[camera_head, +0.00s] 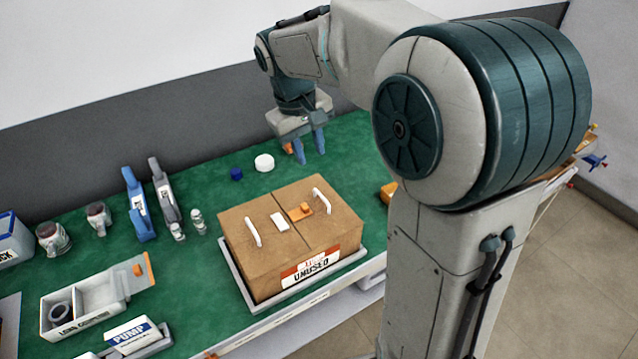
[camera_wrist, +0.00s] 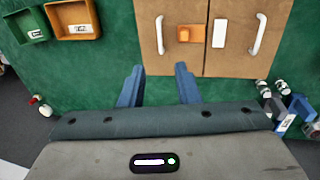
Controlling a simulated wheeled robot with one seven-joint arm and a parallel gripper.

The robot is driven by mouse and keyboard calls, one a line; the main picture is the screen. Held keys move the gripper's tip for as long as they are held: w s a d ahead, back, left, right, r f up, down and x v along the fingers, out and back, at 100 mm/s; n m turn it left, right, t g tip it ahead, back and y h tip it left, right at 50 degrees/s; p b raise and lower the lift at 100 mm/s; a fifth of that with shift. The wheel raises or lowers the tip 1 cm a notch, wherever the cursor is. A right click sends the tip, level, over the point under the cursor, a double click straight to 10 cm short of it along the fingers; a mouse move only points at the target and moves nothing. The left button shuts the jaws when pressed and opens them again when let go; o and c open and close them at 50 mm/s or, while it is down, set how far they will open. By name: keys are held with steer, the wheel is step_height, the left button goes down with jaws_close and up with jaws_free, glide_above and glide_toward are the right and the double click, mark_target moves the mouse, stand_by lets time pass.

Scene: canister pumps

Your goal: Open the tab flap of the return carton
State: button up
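The return carton (camera_head: 275,262) is a closed brown box on a grey tray, with a label reading "UNUSED" on its front. Its top has a centre seam, two white handles, a white patch and an orange tab (camera_head: 301,212). In the wrist view the carton (camera_wrist: 230,58) is at the top, with the orange tab (camera_wrist: 190,33) left of the white patch. My gripper (camera_head: 310,150) is above the mat behind the carton, apart from it. Its two blue fingers (camera_wrist: 158,80) are spread with nothing between them. The tab's exact fastening is too small to tell.
A white cap (camera_head: 264,162) and a blue cap (camera_head: 236,174) lie behind the carton. Blue and grey upright tools (camera_head: 139,205), small bottles (camera_head: 198,221) and jars stand left. A grey open bin (camera_head: 85,305) is front left.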

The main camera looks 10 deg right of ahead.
mark_target(322, 197)
steer(key=d+f, duration=0.1)
steer(key=f, duration=0.7)
steer(key=d+f, duration=0.1)
steer(key=f, duration=0.4)
steer(key=shift+w+d, duration=0.3)
steer(key=shift+w, duration=0.05)
jaws_close()
